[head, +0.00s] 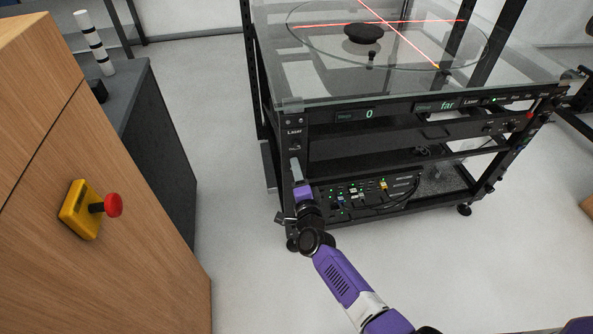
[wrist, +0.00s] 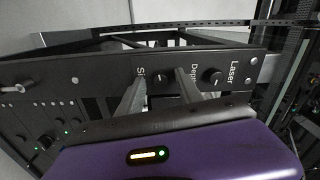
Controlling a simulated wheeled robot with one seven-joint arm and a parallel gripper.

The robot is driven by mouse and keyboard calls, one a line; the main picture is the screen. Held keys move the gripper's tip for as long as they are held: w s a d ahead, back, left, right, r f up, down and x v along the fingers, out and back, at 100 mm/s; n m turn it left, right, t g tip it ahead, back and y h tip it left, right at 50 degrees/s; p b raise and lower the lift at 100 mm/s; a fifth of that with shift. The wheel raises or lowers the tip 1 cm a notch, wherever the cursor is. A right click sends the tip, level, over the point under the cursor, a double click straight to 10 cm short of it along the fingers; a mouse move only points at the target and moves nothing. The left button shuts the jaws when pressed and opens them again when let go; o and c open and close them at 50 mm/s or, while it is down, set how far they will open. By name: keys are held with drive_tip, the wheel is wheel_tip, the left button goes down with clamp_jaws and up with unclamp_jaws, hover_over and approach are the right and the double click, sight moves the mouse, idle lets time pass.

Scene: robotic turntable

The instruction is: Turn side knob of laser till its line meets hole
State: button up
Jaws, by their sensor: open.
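The laser control panel (wrist: 262,68) is a black post with the labels Laser, Depth and Side, lying sideways in the wrist view. It also shows at the table's near left corner in the head view (head: 295,133). The side knob (wrist: 159,77) is small and dark, between my gripper's fingers (wrist: 154,80). I cannot tell whether they touch it. My gripper (head: 296,168) is open at the post. The depth knob (wrist: 213,77) is right of the fingers. Two red laser lines (head: 408,43) cross on the glass top. I cannot make out the hole.
A dark round object (head: 364,33) and a small dark post (head: 371,59) stand on the glass turntable (head: 320,50). Displays on the front rail (head: 400,112) read "0" and "far". Floor between is clear.

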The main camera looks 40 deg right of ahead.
drive_tip(key=p+v, duration=0.1)
drive_tip(key=v, duration=0.6)
drive_tip(key=shift+p, duration=0.3)
drive_tip(key=shift+s+a, duration=0.1)
drive_tip(key=shift+s, duration=0.05)
drive_tip(key=s+a+r+n+t+y+p, duration=0.1)
drive_tip(key=s+a+r+n+t+y, duration=0.25)
drive_tip(key=a+r+n, duration=0.45)
drive_tip(key=s+a+r+n+g+y+p, duration=0.1)
drive_tip(key=s+a+r+n+y+p, duration=0.1)
drive_tip(key=s, duration=0.8)
drive_tip(key=s+a+r+n+g+y+p, duration=0.1)
drive_tip(key=s+a+r+n+y+p, duration=0.1)
drive_tip(key=s+a+r+n+p, duration=0.2)
drive_tip(key=s+a+r+n+g+y+p, duration=0.1)
drive_tip(key=s+a+r+n, duration=0.5)
drive_tip(key=s+r, duration=0.8)
drive_tip(key=shift+s+a+n+g+y+p, duration=0.35)
drive_tip(key=shift+s+n+y+p, duration=0.55)
drive_tip(key=shift+n, duration=0.5)
